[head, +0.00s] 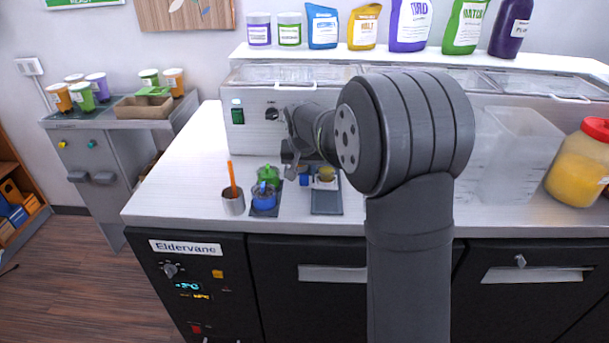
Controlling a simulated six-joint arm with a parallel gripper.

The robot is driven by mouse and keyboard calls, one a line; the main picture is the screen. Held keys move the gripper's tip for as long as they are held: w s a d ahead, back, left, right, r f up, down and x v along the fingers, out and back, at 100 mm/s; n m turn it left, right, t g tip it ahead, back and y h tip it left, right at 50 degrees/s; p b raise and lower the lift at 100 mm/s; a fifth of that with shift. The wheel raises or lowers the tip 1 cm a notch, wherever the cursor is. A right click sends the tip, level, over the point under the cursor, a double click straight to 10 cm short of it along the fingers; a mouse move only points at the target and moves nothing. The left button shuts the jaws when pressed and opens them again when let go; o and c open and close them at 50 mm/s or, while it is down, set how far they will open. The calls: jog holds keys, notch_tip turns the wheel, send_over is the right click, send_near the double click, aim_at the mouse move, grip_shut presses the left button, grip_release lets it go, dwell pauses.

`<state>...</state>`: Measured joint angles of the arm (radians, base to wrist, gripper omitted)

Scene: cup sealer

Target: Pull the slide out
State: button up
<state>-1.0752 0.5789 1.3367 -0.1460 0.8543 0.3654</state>
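I cannot pick out the slide with certainty. A flat dark grey plate (327,204) lies on the white counter in front of my arm, with a small yellow item (327,174) at its far end. A dark piece, perhaps part of the sealer or of my gripper, is behind it, partly hidden by my arm. My arm reaches over the counter toward this spot. The gripper end is small and dark there, and its fingers cannot be made out. A blue pot (264,197) and a green pot (267,174) stand to the left of the plate.
A grey cup (233,204) with an orange stick stands left of the pots. A steel unit (250,112) with a knob and green switch runs along the back. A clear bin (515,150) and a yellow jar (580,165) stand at right. The left counter end is clear.

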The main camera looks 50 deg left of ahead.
aim_at(304, 174)
jog(key=shift+x, duration=1.7)
grip_shut()
jog(key=s+d, duration=0.6)
jog(key=shift+s+d, duration=0.3)
grip_release()
jog(key=shift+r, duration=0.1)
jog(key=v, duration=1.7)
jog(key=shift+s+d, duration=0.1)
